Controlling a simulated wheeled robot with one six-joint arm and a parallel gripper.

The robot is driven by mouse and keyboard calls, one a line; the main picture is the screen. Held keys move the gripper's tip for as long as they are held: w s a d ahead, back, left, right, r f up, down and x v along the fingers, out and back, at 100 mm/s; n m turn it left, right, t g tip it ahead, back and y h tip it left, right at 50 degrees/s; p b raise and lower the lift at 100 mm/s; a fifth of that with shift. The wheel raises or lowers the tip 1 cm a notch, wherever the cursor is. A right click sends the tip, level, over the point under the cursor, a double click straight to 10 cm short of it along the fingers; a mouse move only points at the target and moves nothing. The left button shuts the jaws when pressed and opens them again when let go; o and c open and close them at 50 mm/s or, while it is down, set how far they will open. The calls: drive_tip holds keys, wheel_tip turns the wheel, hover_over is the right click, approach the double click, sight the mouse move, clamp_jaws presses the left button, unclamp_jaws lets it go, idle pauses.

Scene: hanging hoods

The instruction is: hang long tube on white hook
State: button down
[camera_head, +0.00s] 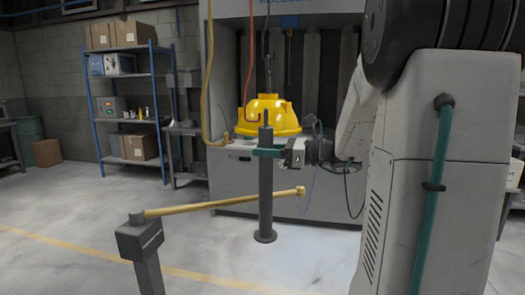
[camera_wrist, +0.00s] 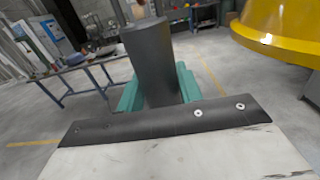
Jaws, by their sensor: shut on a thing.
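A long dark grey tube (camera_head: 265,212) with a round flange at its lower end stands upright in the middle of the head view. My gripper (camera_head: 267,152) has teal jaws closed around its upper part. In the wrist view the tube (camera_wrist: 150,60) rises between the teal jaws (camera_wrist: 158,92). I cannot tell whether the flange touches the floor. I cannot make out a white hook in either view.
A yellow hood (camera_head: 268,115) hangs behind the tube; its rim (camera_wrist: 285,45) is close at upper right. A yellow bar (camera_head: 215,204) reaches from a grey post (camera_head: 139,240) across the tube's line of sight. A blue-framed shelf (camera_head: 125,105) stands behind left.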

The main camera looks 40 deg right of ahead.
drive_tip(key=v, duration=1)
drive_tip(key=shift+r, duration=0.2)
idle(1.1)
